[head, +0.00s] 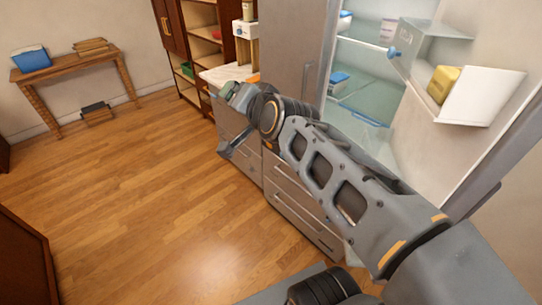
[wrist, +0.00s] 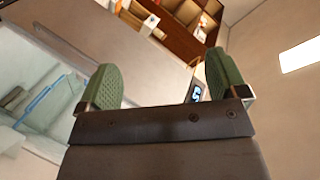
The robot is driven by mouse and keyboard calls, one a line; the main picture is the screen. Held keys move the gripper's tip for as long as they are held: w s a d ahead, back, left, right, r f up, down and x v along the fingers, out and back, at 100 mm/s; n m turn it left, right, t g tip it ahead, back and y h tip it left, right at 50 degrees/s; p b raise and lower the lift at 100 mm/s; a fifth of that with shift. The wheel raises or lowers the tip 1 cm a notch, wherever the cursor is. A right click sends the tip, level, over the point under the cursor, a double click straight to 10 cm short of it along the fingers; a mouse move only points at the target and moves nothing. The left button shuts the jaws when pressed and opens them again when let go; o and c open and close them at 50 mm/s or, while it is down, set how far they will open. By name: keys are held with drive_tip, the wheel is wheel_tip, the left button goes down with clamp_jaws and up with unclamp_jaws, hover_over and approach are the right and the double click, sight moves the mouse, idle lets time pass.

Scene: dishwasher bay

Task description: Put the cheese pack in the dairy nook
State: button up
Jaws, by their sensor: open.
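A yellow block that looks like the cheese pack (head: 443,84) sits in a white open-topped bin (head: 482,96) on the inside of the open fridge door at the right. A clear box with a blue knob (head: 432,42) is on the same door above it; I cannot tell which compartment is the dairy nook. My gripper (head: 231,92) is out in front of the fridge, well left of the yellow block. In the wrist view my gripper (wrist: 165,82) has its green fingers wide apart with nothing between them.
The open fridge (head: 365,95) holds glass shelves with a blue-lidded container (head: 339,79). A counter (head: 222,75) over drawers and a wooden shelf unit (head: 203,40) stand beyond my gripper. A side table (head: 70,66) bears a blue box.

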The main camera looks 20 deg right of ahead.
drive_tip(key=s+f+n+g, duration=0.8)
drive_tip(key=s+f, duration=0.4)
drive_tip(key=f, duration=0.4)
drive_tip(key=shift+s+n+g+h, duration=0.2)
drive_tip(key=shift+n+g+h, duration=0.15)
drive_tip(key=shift+g, duration=0.25)
drive_tip(key=shift+d, duration=0.1)
wheel_tip(320, 180, down, 4)
drive_tip(key=b, duration=0.3)
drive_tip(key=shift+w+r, duration=0.1)
